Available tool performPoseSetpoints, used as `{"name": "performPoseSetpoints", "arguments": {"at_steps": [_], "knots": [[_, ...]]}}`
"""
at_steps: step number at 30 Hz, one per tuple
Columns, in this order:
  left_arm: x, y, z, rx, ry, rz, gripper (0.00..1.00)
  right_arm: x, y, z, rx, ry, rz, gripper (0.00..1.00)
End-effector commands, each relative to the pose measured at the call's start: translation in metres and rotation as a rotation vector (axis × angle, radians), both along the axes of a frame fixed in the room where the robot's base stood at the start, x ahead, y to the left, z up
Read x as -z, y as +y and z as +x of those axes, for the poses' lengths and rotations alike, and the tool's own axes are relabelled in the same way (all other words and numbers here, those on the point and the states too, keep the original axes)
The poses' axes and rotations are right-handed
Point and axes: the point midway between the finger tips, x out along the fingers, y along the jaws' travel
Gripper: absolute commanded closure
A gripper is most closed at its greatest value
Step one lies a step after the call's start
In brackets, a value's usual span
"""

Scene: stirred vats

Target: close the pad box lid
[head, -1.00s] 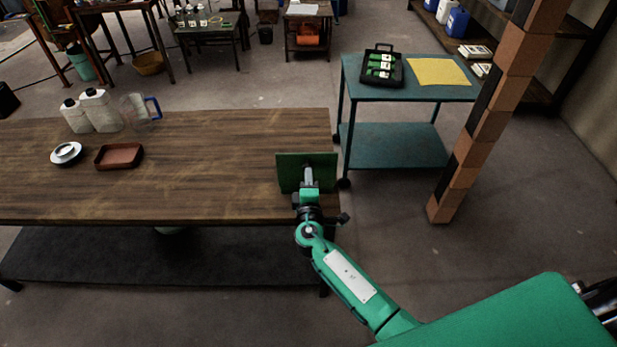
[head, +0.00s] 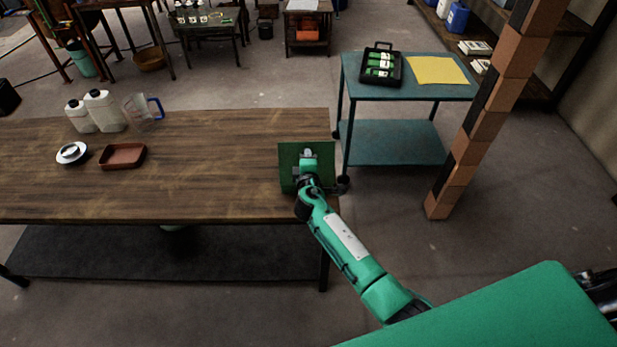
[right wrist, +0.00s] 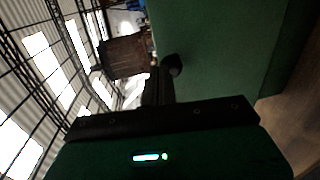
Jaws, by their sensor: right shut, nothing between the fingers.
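The pad box shows as a dark green panel (head: 288,160) at the right end of the wooden table; it looks like its raised lid. The rest of the box is hidden behind the panel and my arm. My right gripper (head: 308,153) is shut and empty, in front of the panel's middle. In the right wrist view the green panel (right wrist: 225,50) fills the upper right, close beside the dark fingers (right wrist: 168,72). I cannot tell whether the fingertips touch it. My left gripper is not in view.
The wooden table (head: 200,180) holds a brown tray (head: 122,156), a white-and-dark round dish (head: 71,153), white jugs (head: 103,110) and a clear pitcher (head: 143,110) at left. A teal cart (head: 390,145) stands behind right, near a brick pillar (head: 480,125). The table's middle is clear.

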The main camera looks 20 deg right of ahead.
Motion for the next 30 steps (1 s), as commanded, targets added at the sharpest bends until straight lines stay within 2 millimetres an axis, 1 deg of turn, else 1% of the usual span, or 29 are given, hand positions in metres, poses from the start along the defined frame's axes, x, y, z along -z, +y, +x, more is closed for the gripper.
{"name": "performPoseSetpoints", "arguments": {"at_steps": [1, 4, 18, 25, 30], "knots": [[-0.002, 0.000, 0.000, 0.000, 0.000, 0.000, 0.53, -0.003, -0.001, 0.005, 0.001, 0.023, 0.011, 1.00], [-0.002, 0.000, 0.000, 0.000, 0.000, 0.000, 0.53, -0.002, -0.003, 0.013, -0.001, 0.078, 0.026, 1.00], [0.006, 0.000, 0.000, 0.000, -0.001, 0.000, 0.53, 0.006, -0.015, 0.052, 0.001, 0.074, 0.020, 1.00], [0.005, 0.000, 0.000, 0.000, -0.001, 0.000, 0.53, 0.011, -0.019, 0.069, 0.000, 0.075, 0.021, 1.00], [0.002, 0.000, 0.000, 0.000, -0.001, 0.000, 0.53, 0.015, -0.024, 0.082, 0.001, 0.161, 0.046, 1.00]]}}
